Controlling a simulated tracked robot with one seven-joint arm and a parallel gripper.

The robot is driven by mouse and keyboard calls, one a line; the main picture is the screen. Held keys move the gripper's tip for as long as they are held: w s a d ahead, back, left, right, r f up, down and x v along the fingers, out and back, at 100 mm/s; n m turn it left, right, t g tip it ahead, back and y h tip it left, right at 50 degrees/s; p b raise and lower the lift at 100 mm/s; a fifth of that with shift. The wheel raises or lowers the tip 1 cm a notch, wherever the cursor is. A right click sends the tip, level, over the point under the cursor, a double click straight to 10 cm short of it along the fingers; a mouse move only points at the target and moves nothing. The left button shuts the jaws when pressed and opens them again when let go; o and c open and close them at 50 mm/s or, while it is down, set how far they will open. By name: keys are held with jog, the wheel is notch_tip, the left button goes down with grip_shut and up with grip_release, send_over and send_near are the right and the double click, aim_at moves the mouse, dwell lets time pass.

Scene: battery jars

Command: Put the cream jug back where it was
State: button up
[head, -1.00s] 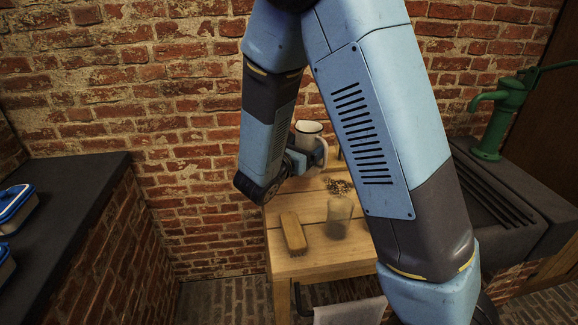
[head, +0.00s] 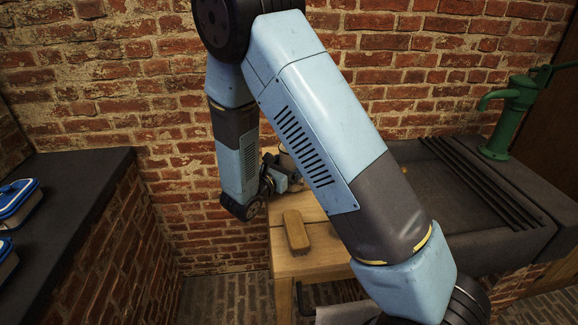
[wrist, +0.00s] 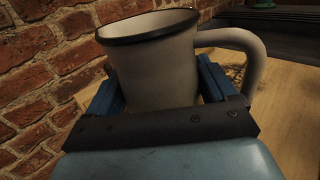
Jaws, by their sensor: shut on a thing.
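The cream jug (wrist: 155,65), an off-white enamel vessel with a dark rim and a large side handle, fills the middle of the wrist view. My gripper (wrist: 160,85) is shut on its body, with one blue finger on each side. The handle (wrist: 250,55) points right, outside the fingers. The jug looks about upright. In the head view my gripper (head: 277,178) is above the back left of the wooden table (head: 295,262), near the brick wall. My own arm hides most of the jug there. I cannot tell how far its base is from the tabletop.
A wooden brush or block (head: 296,231) lies at the table's left front. A stone sink (head: 475,195) with a green pump (head: 510,115) stands right. A dark counter (head: 75,190) with blue-lidded boxes (head: 17,203) stands left. My arm covers the table's middle.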

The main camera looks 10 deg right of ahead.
jog(key=shift+d+f, duration=0.1)
jog(key=shift+f, duration=0.15)
jog(key=o, duration=1.4)
jog(key=shift+f, duration=0.1)
jog(key=v, duration=1.2)
